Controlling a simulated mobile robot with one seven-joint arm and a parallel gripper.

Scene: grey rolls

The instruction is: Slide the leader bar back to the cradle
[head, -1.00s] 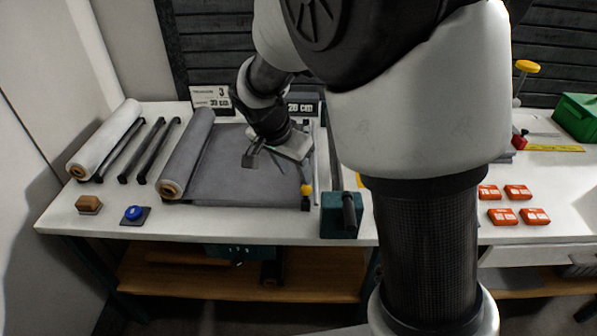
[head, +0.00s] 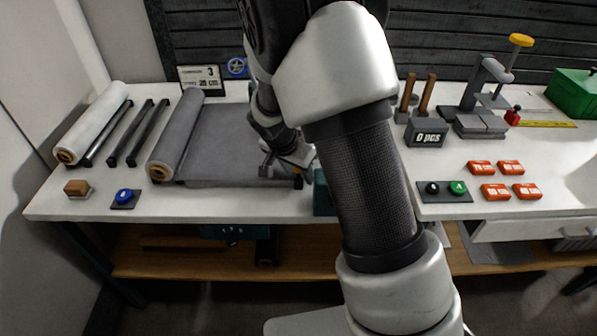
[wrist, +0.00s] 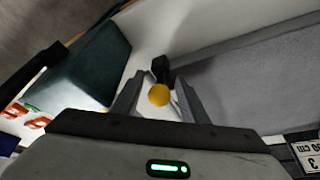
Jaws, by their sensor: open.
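A grey sheet (head: 215,135) runs from the grey roll (head: 176,133) toward the right. At its front right corner is a small black end block (head: 297,182), seemingly part of the leader bar. In the wrist view, the block (wrist: 160,67) carries a yellow knob (wrist: 158,95), and a narrow grey strip (wrist: 245,38) runs along the sheet's edge. My gripper (wrist: 158,82) is open, with its fingers on either side of the knob; contact cannot be told. In the head view my gripper (head: 285,165) is low over this corner. I cannot identify the cradle for certain.
A teal block (wrist: 92,68) with a black handle stands beside the knob, mostly hidden by my arm in the head view. A blue button (head: 124,196) and brown block (head: 76,187) lie at the front left. Several orange boxes (head: 496,192) lie at right.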

